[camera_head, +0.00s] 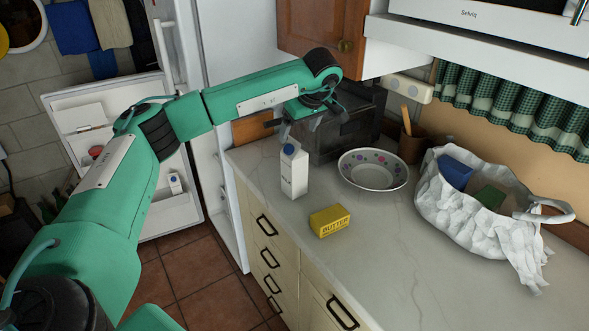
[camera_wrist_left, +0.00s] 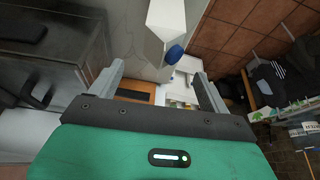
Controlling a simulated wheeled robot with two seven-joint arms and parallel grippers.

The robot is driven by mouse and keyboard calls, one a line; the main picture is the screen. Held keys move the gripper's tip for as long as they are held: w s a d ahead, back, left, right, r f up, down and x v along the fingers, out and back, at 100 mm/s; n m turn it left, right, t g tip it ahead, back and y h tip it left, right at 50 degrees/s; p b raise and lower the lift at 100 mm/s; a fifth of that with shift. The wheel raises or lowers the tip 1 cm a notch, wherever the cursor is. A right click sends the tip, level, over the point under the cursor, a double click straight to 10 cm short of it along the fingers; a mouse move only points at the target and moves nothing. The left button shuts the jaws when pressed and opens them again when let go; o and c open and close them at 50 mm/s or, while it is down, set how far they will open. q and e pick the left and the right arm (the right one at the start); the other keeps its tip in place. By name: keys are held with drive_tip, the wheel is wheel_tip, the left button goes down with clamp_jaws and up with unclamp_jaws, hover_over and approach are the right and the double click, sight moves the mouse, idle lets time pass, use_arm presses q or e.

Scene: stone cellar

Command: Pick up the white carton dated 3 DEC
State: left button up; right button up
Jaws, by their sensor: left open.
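A white carton with a blue cap (camera_head: 294,173) stands upright on the counter, left of the bowl. Its date is too small to read. It also shows in the left wrist view (camera_wrist_left: 165,32), just beyond the fingertips. My left gripper (camera_head: 299,128) is above and behind the carton's top in the head view. In the left wrist view its two fingers (camera_wrist_left: 159,72) are spread apart with nothing held between them. A second small white carton (camera_head: 175,184) stands in the open fridge door, its date also unreadable. My right gripper is out of view.
A yellow butter pack (camera_head: 330,221) lies in front of the carton. A patterned bowl (camera_head: 372,185), a black appliance (camera_head: 345,139) and a white bag of goods (camera_head: 451,211) stand on the counter (camera_head: 390,270). A wall cabinet (camera_head: 322,25) hangs above. The front counter is clear.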

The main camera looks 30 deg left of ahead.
sight(293, 143)
use_arm(q)
drive_tip(key=shift+x, duration=1)
drive_tip(key=shift+a+f+p, duration=0.15)
drive_tip(key=shift+f+p, duration=0.25)
drive_tip(key=shift+f, duration=0.15)
drive_tip(key=p+x, duration=0.1)
drive_tip(key=x, duration=0.2)
drive_tip(key=shift+a+f, duration=0.15)
drive_tip(key=shift+f, duration=0.15)
drive_tip(key=shift+a+f, duration=0.1)
drive_tip(key=shift+f, duration=0.3)
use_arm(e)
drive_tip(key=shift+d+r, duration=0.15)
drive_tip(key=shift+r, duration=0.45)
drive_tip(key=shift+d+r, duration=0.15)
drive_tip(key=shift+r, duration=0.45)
use_arm(q)
drive_tip(key=shift+c, duration=0.2)
drive_tip(key=shift+w+r, duration=0.1)
clamp_jaws()
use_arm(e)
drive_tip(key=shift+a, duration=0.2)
